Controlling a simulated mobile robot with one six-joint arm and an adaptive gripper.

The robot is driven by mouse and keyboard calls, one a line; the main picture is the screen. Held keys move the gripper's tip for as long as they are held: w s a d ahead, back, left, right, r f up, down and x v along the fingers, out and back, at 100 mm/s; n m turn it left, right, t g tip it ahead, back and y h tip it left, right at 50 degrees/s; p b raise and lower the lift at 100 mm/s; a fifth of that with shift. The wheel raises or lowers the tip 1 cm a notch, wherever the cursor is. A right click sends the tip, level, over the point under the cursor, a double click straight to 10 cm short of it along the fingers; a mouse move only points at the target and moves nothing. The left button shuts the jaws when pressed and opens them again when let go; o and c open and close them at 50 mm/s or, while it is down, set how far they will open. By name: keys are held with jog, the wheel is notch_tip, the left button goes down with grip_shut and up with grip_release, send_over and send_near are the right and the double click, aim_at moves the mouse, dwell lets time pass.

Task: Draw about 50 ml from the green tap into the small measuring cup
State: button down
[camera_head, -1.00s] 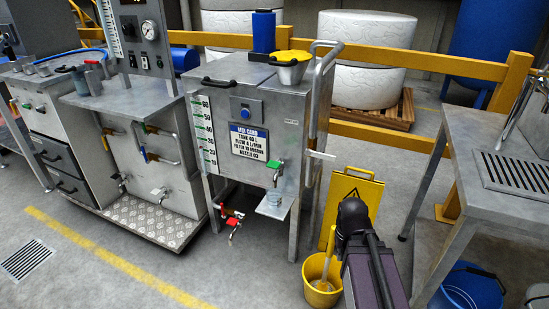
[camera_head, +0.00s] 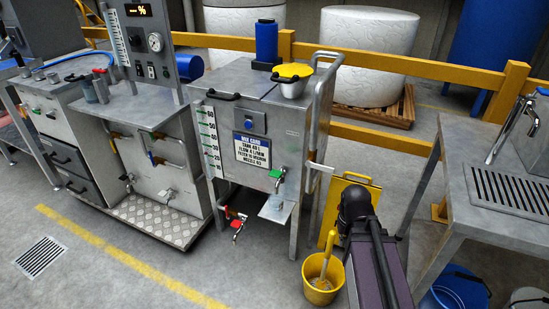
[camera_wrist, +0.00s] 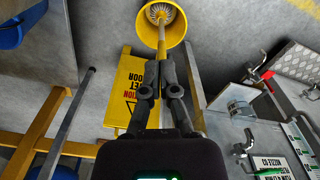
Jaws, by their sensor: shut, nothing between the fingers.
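The green tap (camera_head: 278,174) is on the front of a grey metal tank, above a small bracket shelf (camera_head: 277,210). The small measuring cup (camera_head: 275,201) is clear and stands on that shelf under the spout. In the wrist view the cup (camera_wrist: 239,110) is right of my fingers, with the tap's grey spout (camera_wrist: 246,140) below it in the picture and a bit of its green handle (camera_wrist: 270,172) near the edge. My gripper (camera_wrist: 160,62) is shut and empty, apart from the cup and tap. Its fingers are hidden in the head view. Any liquid level in the cup is too small to tell.
A red-handled tap (camera_head: 238,224) sits low under the tank. A yellow bucket (camera_head: 322,280) with a brush and a yellow floor sign (camera_head: 335,225) stand close to my arm. A metal table (camera_head: 470,200) is at the right. Open floor lies front left.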

notch_tip(320, 180, up, 14)
jog(key=w+p, duration=0.2)
jog(key=p, duration=1.1)
notch_tip(320, 180, up, 7)
jog(key=n+p, duration=0.6)
jog(key=n, duration=0.8)
send_over(275, 173)
jog(key=shift+f, duration=0.2)
jog(key=shift+f, duration=0.15)
notch_tip(275, 173, down, 14)
jog(key=b, duration=1.4)
